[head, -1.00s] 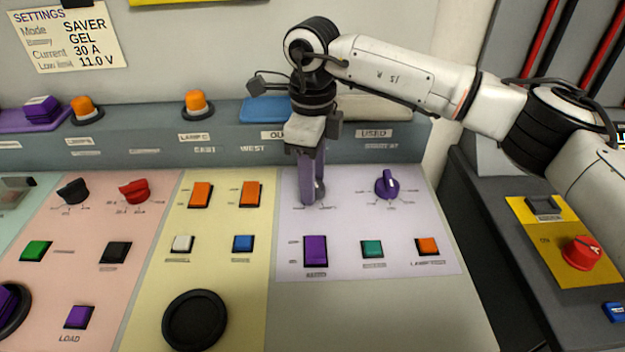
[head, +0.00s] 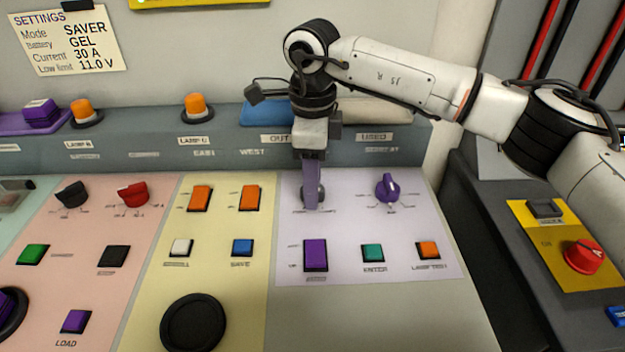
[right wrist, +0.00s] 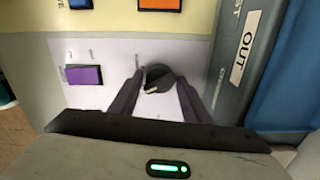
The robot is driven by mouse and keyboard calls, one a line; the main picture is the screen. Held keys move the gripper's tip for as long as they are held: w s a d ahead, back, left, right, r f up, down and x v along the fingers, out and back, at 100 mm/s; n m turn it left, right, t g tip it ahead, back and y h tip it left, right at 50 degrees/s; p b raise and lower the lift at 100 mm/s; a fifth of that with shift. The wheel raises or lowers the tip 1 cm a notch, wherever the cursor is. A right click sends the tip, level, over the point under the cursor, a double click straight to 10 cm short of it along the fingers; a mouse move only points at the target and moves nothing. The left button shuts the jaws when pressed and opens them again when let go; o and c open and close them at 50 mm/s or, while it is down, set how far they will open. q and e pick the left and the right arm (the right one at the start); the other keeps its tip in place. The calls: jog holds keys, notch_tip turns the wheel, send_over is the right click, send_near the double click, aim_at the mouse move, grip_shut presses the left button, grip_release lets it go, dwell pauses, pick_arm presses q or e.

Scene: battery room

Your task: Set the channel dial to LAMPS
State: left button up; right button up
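A round dark dial with a pale pointer mark (right wrist: 158,79) sits on the lavender panel; in the right wrist view its mark points to the lower left. In the head view it is mostly hidden behind my right gripper (head: 312,204), below the OUT label. The purple fingers of my right gripper (right wrist: 159,82) stand open on either side of the dial, close to its edges. Whether they touch it is unclear. The lettering around the dial is too small to read. A purple dial (head: 387,187) is to its right on the same panel. My left gripper is not in view.
Below the dial are a purple rocker switch (head: 316,255), a teal ENTER button (head: 373,253) and an orange LAMP TEST button (head: 428,250). Orange rockers (head: 251,198) are to the left. A red knob (head: 584,254) sits at the far right.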

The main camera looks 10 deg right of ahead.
jog(key=shift+o, duration=0.9)
notch_tip(320, 180, up, 10)
jog(key=shift+r, duration=0.2)
jog(key=shift+f, duration=0.1)
